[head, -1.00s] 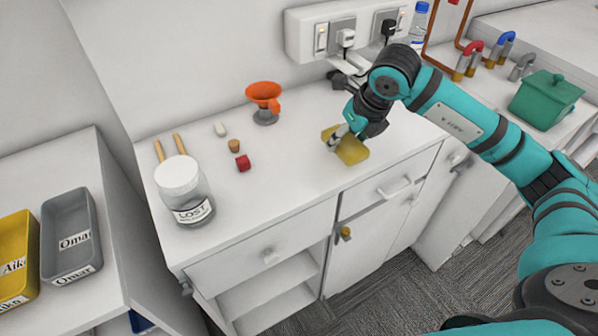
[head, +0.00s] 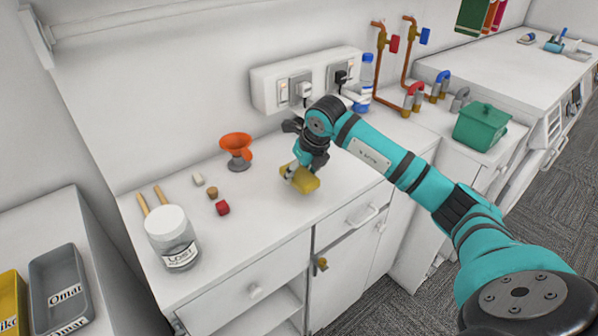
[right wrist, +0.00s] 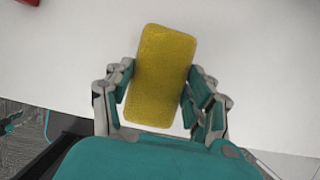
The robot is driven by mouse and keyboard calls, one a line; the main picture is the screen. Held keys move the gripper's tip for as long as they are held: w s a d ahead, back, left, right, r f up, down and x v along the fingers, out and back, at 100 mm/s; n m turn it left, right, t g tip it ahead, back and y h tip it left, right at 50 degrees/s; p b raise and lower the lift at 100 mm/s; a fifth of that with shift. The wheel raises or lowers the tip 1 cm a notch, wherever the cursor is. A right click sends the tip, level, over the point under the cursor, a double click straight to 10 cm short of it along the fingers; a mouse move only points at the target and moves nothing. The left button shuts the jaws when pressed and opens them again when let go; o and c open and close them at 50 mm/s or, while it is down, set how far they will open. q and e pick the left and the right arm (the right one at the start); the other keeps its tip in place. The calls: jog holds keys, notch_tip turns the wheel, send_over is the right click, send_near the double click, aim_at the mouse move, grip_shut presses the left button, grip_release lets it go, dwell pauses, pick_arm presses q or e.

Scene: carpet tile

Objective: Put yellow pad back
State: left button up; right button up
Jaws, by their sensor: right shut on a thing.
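The yellow pad (head: 301,179) is a flat block with rounded corners, just over the white counter top (head: 259,209) in the head view. In the right wrist view the yellow pad (right wrist: 161,75) sits between both fingers, slightly tilted. My right gripper (head: 292,172) is shut on the pad, one finger on each long side, as the right wrist view (right wrist: 160,98) shows. I cannot tell whether the pad touches the counter. My left gripper is not in view.
A green lidded box (head: 480,127) stands at the right. A grey tray (head: 62,291) lies at lower left.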

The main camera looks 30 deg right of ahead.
aim_at(299, 178)
jog(key=shift+w+d+f, duration=0.1)
jog(key=shift+w+d, duration=0.3)
jog(key=shift+w, duration=0.4)
jog(key=shift+w+d+f, duration=0.1)
jog(key=shift+f, duration=0.1)
notch_tip(299, 178, down, 3)
jog(key=shift+r+p, duration=0.1)
jog(key=shift+p, duration=0.9)
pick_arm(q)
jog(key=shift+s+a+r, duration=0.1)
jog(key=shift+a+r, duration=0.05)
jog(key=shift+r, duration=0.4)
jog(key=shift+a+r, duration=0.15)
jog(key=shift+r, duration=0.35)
pick_arm(e)
jog(key=shift+f, duration=0.2)
jog(key=shift+f, duration=0.15)
jog(key=o, duration=1)
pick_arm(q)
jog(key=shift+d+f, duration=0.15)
